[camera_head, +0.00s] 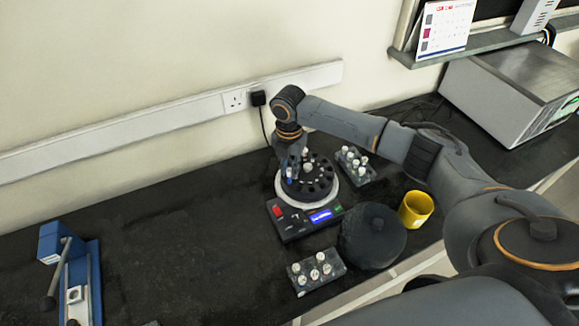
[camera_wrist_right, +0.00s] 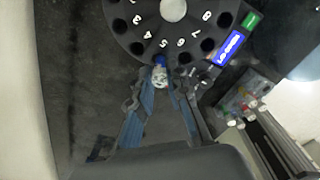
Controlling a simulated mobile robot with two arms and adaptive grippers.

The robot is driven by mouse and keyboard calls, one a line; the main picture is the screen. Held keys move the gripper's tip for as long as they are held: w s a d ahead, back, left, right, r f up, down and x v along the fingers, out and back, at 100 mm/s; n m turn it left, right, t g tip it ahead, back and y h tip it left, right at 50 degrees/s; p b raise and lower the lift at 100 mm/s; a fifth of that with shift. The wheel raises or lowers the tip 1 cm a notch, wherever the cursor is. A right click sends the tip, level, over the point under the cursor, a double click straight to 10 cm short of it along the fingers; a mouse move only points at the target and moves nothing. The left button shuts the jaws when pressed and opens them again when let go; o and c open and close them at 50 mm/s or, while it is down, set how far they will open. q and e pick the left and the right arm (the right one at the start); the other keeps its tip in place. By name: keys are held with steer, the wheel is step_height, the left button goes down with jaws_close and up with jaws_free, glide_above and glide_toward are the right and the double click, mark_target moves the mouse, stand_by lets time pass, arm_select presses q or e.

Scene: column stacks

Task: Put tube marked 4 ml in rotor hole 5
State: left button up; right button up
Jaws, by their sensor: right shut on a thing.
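The centrifuge (camera_head: 292,224) stands on the black bench, with its dark rotor (camera_head: 318,190) uncovered. My right gripper (camera_head: 291,166) is at the rotor's left side and points down. It is shut on a small tube with a blue part, and the tube (camera_wrist_right: 160,75) shows between the fingers in the right wrist view. The tube is at the rotor's edge, in line with the number 5 on the rotor (camera_wrist_right: 172,50). It covers the hole there; I cannot tell how deep it sits. Its marking is too small to read. My left gripper is not in view.
A tube rack (camera_head: 354,168) stands right of the rotor, another (camera_head: 318,272) in front. A dark round lid (camera_head: 372,237) and a yellow mug (camera_head: 416,208) stand at right. A blue device (camera_head: 72,268) is at far left. The bench's left middle is clear.

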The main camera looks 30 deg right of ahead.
steer(key=shift+f, duration=0.4)
steer(key=shift+f+b, duration=0.7)
steer(key=shift+f, duration=0.35)
steer(key=o, duration=0.8)
steer(key=shift+o, duration=0.4)
steer(key=shift+o, duration=1.1)
steer(key=shift+r, duration=0.2)
